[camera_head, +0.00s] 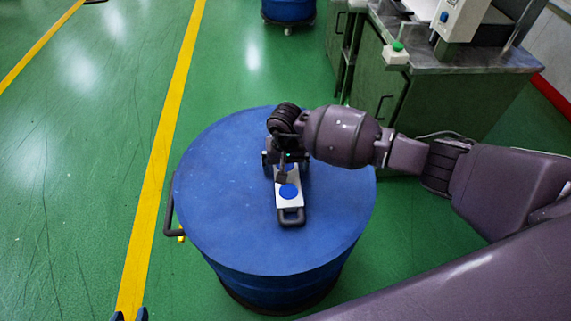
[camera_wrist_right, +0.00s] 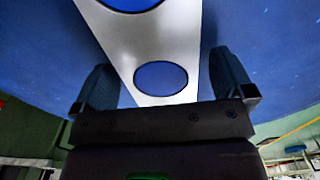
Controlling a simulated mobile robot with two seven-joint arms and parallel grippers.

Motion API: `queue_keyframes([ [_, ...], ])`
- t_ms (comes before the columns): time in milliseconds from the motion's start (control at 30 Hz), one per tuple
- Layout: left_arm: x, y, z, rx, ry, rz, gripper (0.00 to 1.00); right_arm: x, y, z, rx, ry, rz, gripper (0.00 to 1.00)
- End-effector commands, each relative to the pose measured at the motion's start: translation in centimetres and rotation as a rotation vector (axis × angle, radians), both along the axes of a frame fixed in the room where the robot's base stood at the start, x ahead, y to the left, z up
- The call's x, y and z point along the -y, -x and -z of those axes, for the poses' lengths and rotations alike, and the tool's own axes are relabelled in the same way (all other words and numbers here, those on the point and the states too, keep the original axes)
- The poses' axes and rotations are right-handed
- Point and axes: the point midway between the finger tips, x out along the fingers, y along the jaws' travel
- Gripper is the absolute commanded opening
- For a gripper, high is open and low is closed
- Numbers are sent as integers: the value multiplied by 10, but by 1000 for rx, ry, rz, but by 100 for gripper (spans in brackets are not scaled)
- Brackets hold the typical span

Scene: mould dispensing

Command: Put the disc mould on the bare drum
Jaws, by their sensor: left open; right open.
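The disc mould (camera_head: 297,204) is a pale flat plate with round blue discs and a dark loop handle at its near end. It lies on the blue top of the drum (camera_head: 225,225), near the middle. My right gripper (camera_head: 284,165) is low over its far part, which the gripper and wrist hide. In the right wrist view the mould (camera_wrist_right: 185,50) lies between the two spread fingers of my right gripper (camera_wrist_right: 163,68), with a visible gap on both sides. My left gripper (camera_head: 131,315) shows only its open, empty fingertips at the bottom left edge, apart from the drum.
The drum has a dark side handle (camera_head: 169,218) on its left. A workbench (camera_head: 470,66) with a green-button box (camera_head: 396,53) and a machine (camera_head: 461,18) stands at the back right. Another blue drum (camera_head: 288,10) stands on wheels at the back. The green floor at left is clear.

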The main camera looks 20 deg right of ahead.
Motion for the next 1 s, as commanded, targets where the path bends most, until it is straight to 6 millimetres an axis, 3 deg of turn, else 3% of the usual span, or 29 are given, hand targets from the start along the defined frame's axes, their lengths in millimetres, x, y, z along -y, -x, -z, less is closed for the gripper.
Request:
queue_keyframes([
  [533,-1,-1,-10,12,0,-2,43,1,-2,-98,7,1,-2,100],
  [733,-1,-1,-10,12,0,-2,43,0,-1,-116,4,1,0,100],
  [1000,-1,0,-10,11,-1,-3,43,0,-1,-119,2,0,0,100],
])
